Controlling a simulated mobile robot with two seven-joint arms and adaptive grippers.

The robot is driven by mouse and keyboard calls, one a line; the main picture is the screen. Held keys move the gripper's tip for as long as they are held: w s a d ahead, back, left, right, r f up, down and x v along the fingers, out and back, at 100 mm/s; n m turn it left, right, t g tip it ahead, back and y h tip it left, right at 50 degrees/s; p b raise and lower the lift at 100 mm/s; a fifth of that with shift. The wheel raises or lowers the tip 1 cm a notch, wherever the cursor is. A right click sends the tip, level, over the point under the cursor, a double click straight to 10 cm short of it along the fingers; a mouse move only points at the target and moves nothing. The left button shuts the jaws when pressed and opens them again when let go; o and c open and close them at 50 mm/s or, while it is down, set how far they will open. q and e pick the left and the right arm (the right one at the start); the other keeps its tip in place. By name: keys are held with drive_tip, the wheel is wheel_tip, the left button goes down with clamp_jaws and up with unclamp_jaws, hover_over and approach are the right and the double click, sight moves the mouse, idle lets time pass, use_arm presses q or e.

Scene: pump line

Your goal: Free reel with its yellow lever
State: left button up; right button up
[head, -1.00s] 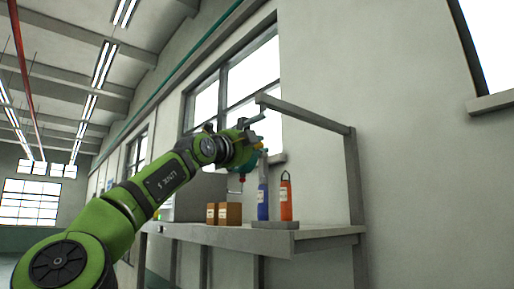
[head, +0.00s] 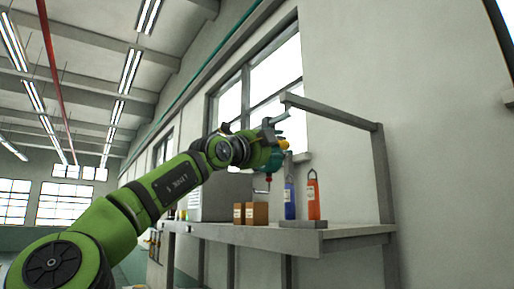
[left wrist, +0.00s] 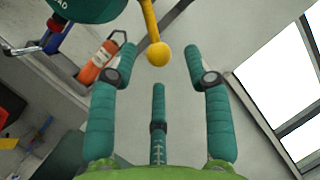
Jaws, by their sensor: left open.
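The teal reel (head: 268,172) hangs under the end of a grey overhead arm, partly hidden behind my left gripper in the head view. Its lower edge (left wrist: 88,8) shows at the top left of the left wrist view. The yellow lever (left wrist: 152,22) comes down from the top edge there and ends in a round knob. It is a small yellow spot (head: 284,144) in the head view. My left gripper (left wrist: 160,72) is open and empty, its fingers spread either side of the knob. I see no clear contact. My right gripper is out of view.
The grey overhead arm (head: 333,111) runs from a post above the bench (head: 345,236). On the bench stand a blue bottle (head: 289,202), an orange bottle (head: 313,198), brown boxes (head: 257,213) and a grey cabinet (head: 222,197). A red-handled hook hangs below the reel.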

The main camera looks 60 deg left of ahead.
use_arm(q)
drive_tip(key=v, duration=0.9)
drive_tip(key=shift+s, duration=0.15)
drive_tip(key=shift+r, duration=0.1)
